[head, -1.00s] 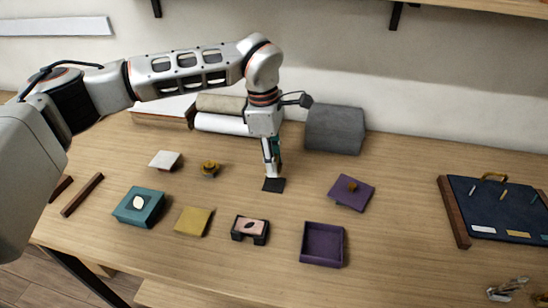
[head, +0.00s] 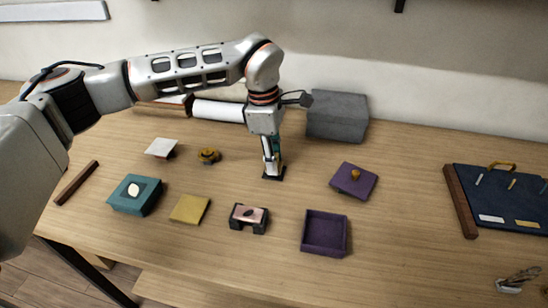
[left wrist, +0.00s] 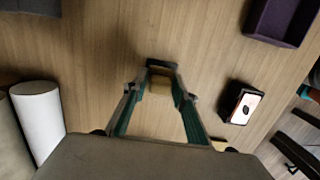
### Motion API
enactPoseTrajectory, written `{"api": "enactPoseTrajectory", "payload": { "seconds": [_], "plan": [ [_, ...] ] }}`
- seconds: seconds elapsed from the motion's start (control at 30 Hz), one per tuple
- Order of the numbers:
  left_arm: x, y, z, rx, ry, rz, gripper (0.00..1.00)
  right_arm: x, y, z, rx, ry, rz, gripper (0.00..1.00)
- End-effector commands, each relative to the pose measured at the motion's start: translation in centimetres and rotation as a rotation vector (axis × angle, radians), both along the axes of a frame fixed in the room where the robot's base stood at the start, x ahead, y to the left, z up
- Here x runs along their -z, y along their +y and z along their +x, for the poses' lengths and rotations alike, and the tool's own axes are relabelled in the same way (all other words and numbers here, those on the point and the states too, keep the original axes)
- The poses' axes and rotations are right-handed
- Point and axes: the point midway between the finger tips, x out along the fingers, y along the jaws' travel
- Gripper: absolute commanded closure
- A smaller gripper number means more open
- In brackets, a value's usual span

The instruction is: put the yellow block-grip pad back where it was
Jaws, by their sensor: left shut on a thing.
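My left gripper (head: 272,174) reaches straight down at the middle of the table. In the left wrist view my left gripper (left wrist: 160,92) is shut on a yellowish block, the grip of the yellow block-grip pad (left wrist: 160,86). A dark edge shows just past the block. In the head view a small dark square (head: 282,178) lies right at the fingertips; the fingers hide most of it. Whether it is the pad's base or a mark under it, and whether the pad touches the table, I cannot tell. My right gripper is not in view.
A dark stand with a pinkish top (head: 249,218), a flat yellow square (head: 190,209) and an open purple tray (head: 325,247) lie in front. A grey block (head: 337,116) and a white roll (head: 218,110) are behind.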

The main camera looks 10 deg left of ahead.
Motion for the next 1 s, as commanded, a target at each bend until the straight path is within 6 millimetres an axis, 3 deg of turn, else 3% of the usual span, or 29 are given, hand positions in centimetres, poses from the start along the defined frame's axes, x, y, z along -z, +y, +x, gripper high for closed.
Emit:
{"api": "enactPoseTrajectory", "payload": {
  "seconds": [0.53,0.57,0.63,1.0],
  "plan": [
    [1.07,0.0,0.0,0.0,0.0,0.0,1.0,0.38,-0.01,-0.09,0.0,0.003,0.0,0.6],
    [1.08,0.0,0.0,0.0,0.0,0.0,0.7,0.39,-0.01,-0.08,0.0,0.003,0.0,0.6],
    [1.04,0.01,0.0,0.0,0.0,0.0,0.53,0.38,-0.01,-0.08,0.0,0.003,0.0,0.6],
    [0.86,0.03,0.02,0.0,0.0,0.0,0.53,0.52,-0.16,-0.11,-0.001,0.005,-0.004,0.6]
  ]
}}
